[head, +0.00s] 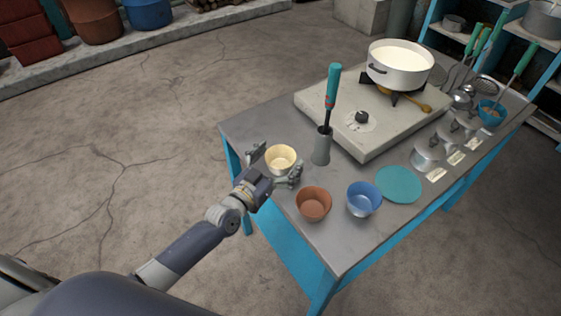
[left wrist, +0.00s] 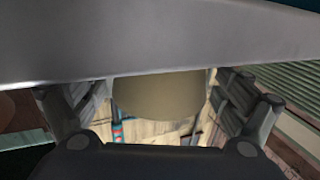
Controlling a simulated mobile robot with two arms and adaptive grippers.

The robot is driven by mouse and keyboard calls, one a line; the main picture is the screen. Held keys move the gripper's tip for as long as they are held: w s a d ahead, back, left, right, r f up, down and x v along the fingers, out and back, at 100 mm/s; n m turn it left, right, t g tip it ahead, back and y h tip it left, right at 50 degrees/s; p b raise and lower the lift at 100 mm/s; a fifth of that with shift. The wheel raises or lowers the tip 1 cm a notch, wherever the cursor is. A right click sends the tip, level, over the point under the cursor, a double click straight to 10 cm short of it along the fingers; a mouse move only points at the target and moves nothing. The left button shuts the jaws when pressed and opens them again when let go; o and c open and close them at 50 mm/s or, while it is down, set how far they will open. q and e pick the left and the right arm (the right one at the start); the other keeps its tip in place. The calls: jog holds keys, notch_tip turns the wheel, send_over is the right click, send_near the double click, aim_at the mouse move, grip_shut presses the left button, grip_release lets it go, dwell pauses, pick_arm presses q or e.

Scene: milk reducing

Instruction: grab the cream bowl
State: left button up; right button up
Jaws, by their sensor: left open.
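The cream bowl (head: 281,158) stands upright on the left side of the grey table (head: 262,123) in the head view. My left gripper (head: 277,164) is open, with one finger on the left of the bowl and the other on its right. In the left wrist view the bowl (left wrist: 160,95) shows between the two spread fingers of my left gripper (left wrist: 158,108). I cannot tell whether the fingers touch it. My right gripper is in neither view.
A brown bowl (head: 313,204) and a blue bowl (head: 363,199) stand close to the right. A grey holder (head: 321,147) with a green-handled tool is just behind. A teal plate (head: 399,184) and a stove (head: 372,130) with a white pot (head: 399,70) are farther right.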

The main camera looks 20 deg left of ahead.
pick_arm(q)
jog(key=shift+c, duration=0.5)
jog(key=c, duration=1.1)
jog(key=shift+o, duration=0.2)
